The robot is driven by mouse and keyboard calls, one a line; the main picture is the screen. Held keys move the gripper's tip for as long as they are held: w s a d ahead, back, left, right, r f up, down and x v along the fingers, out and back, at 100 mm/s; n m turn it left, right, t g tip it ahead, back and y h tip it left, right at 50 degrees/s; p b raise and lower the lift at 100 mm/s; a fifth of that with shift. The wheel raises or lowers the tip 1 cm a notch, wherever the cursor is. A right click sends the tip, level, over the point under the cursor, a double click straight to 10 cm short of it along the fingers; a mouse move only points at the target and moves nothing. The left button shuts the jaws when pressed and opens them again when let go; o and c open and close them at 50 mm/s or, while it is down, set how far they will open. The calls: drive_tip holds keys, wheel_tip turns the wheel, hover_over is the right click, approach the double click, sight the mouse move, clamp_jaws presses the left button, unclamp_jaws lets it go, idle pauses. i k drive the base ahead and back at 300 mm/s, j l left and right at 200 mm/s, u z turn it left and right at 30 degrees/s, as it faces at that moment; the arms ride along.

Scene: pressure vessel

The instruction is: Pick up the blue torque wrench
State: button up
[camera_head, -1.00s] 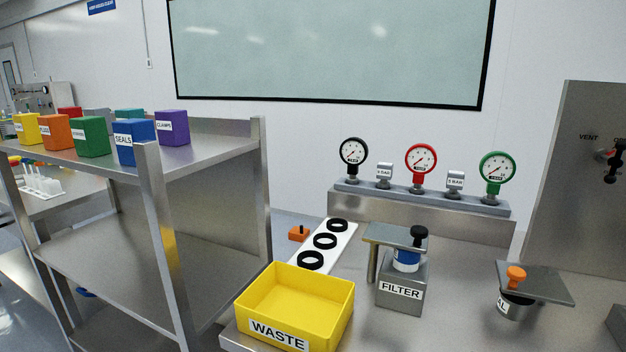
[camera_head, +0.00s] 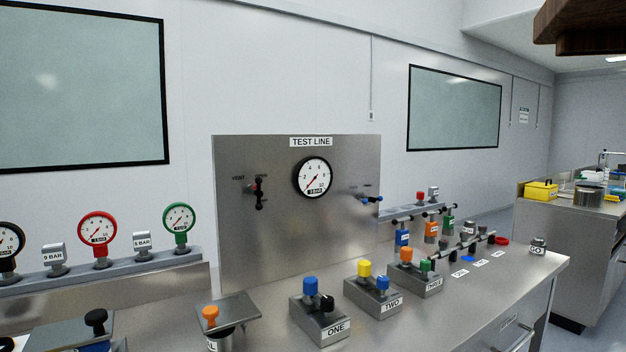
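Several tools with coloured blocks and dark bars stand in a row on the bench, right of the test line panel. The one with a blue block (camera_head: 402,237) is at the left of the row and may be the blue torque wrench; it is too small to be sure. Orange (camera_head: 431,231) and green (camera_head: 448,224) blocks are beside it. My gripper is not in view.
The TEST LINE panel (camera_head: 297,210) stands upright at the back of the steel bench. Fixtures ONE (camera_head: 320,318), TWO (camera_head: 373,295) and THREE (camera_head: 419,279) occupy the bench front. Three gauges stand at the left. Clear bench top (camera_head: 505,290) lies right of the fixtures.

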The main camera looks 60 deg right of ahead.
sight(402, 235)
drive_tip(key=z, duration=1.95)
